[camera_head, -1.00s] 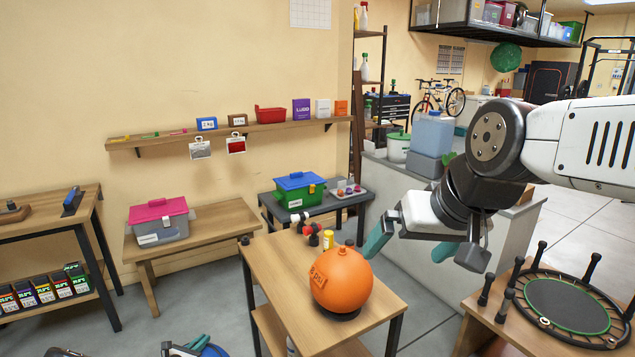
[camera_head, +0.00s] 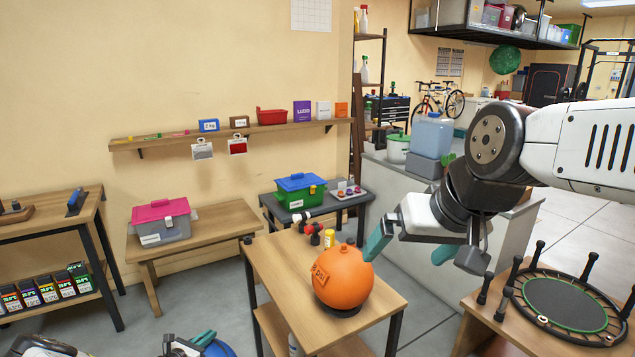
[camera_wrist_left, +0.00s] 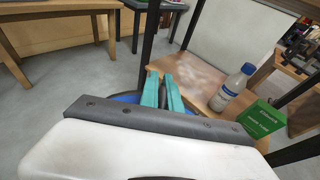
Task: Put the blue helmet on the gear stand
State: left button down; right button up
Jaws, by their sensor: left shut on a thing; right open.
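The blue helmet (camera_head: 218,349) shows only as a small blue curve at the bottom edge of the head view. In the left wrist view the blue helmet (camera_wrist_left: 126,98) is mostly hidden behind my gripper body. My left gripper (camera_head: 203,338) is shut on it, and in the left wrist view its teal fingers (camera_wrist_left: 163,92) pinch a dark part. My right gripper (camera_head: 378,240) is open and empty, above and right of the orange ball. I cannot tell for sure which furniture is the gear stand; a two-level wooden stand (camera_head: 270,262) is in the middle.
An orange ball (camera_head: 343,278) sits on the wooden stand, with small bottles behind it. In the left wrist view a bottle (camera_wrist_left: 230,88) and a green box (camera_wrist_left: 259,118) are on a wooden shelf. A small trampoline (camera_head: 565,304) lies on a table at right.

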pick_arm(q)
jog(key=s+d+r+m+g+h, duration=0.1)
jog(key=s+d+r+m+h, duration=0.1)
jog(key=d+r, duration=0.5)
jog(key=s+d+r+m+g+h, duration=0.2)
jog(key=d+r, duration=0.5)
jog(key=r, duration=0.8)
jog(key=s+d+r+m+g+h, duration=0.2)
jog(key=d+r, duration=0.5)
jog(key=r, duration=0.4)
jog(key=shift+s+d+m+h, duration=0.4)
jog(key=shift+s, duration=0.15)
